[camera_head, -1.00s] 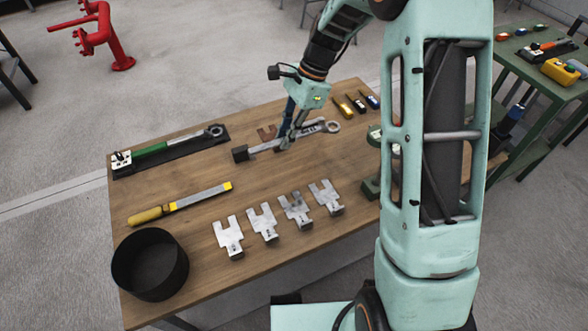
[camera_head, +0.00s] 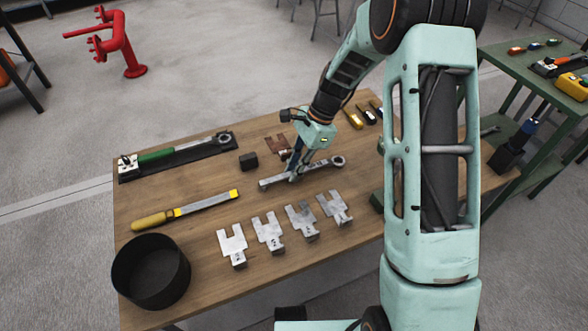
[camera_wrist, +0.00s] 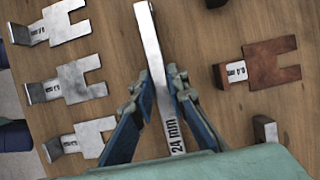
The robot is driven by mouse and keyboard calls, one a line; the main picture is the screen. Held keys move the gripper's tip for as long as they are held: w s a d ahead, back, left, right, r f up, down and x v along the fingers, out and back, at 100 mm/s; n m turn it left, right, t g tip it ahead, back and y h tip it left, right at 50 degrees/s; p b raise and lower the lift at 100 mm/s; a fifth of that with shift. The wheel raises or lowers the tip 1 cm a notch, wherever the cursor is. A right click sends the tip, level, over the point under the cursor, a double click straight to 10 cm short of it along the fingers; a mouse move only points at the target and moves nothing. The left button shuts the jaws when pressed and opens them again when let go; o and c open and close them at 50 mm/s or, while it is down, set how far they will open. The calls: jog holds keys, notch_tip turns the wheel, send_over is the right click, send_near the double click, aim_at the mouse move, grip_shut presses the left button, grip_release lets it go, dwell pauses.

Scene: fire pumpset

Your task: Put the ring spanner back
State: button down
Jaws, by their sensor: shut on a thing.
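The ring spanner (camera_head: 318,168) is a long silver bar with a ring at its right end in the head view. My gripper (camera_head: 294,175) is shut on its shaft near the middle. In the wrist view the spanner (camera_wrist: 157,60) runs between the fingers of my gripper (camera_wrist: 158,92), and its shaft is marked "24 mm". The spanner is over the wooden table (camera_head: 190,250), between the rusty plate and the row of silver plates. I cannot tell whether it touches the table. Its ring end is outside the wrist view.
Several silver forked plates (camera_head: 268,232) stand in front of the spanner. A rusty forked plate (camera_head: 277,146) and a black block (camera_head: 248,161) are behind it. A file (camera_head: 190,208), a black round bin (camera_head: 152,270) and a green-handled wrench (camera_head: 170,151) lie to the left.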

aim_at(309, 167)
jog(key=c, duration=1.9)
grip_release()
jog(key=shift+f, duration=0.1)
jog(key=p+v, duration=0.2)
jog(key=v, duration=1)
jog(key=shift+p, duration=0.3)
